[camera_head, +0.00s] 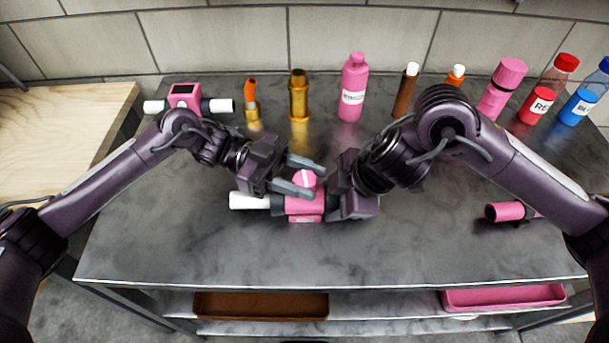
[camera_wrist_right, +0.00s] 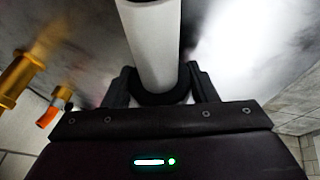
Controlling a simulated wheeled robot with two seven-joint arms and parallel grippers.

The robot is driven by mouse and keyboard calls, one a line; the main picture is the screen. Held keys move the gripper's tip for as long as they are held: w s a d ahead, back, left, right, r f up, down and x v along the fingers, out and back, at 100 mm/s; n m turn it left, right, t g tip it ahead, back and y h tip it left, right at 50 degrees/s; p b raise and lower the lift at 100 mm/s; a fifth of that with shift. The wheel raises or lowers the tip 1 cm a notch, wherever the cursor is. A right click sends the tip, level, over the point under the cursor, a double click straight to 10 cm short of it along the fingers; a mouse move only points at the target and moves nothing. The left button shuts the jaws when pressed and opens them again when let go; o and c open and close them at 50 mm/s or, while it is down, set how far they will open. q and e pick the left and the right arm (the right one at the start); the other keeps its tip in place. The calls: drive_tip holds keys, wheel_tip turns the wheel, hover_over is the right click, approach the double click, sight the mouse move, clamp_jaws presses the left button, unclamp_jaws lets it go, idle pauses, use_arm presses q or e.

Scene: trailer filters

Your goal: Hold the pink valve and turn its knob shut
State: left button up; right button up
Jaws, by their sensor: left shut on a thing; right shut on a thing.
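The pink valve (camera_head: 304,208) is near the middle of the grey table, with a white pipe end (camera_head: 250,201) pointing left. Its pink knob (camera_head: 307,179), marked with a white line, is on top. My left gripper (camera_head: 316,181) is shut on the knob, one finger on its far side and one on its near side. My right gripper (camera_head: 338,205) is shut on the valve's right pipe end, mostly hidden in the head view. The right wrist view shows the white pipe (camera_wrist_right: 156,45) and a black collar (camera_wrist_right: 160,97) between its fingers.
Another pink device with white pipe ends (camera_head: 184,97) lies at the back left. Brass fittings (camera_head: 299,98), a pink bottle (camera_head: 354,85) and several other bottles line the back. A pink cylinder (camera_head: 505,212) lies at right. The front of the table is clear.

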use_arm(q)
drive_tip(key=shift+m+g+y, duration=0.7)
drive_tip(key=shift+m+g, duration=0.2)
drive_tip(key=shift+g, duration=0.3)
drive_tip(key=o, duration=1)
drive_tip(key=shift+c, duration=0.2)
drive_tip(key=v, duration=1.2)
use_arm(e)
drive_tip(key=o, duration=1.3)
drive_tip(key=shift+c, duration=0.2)
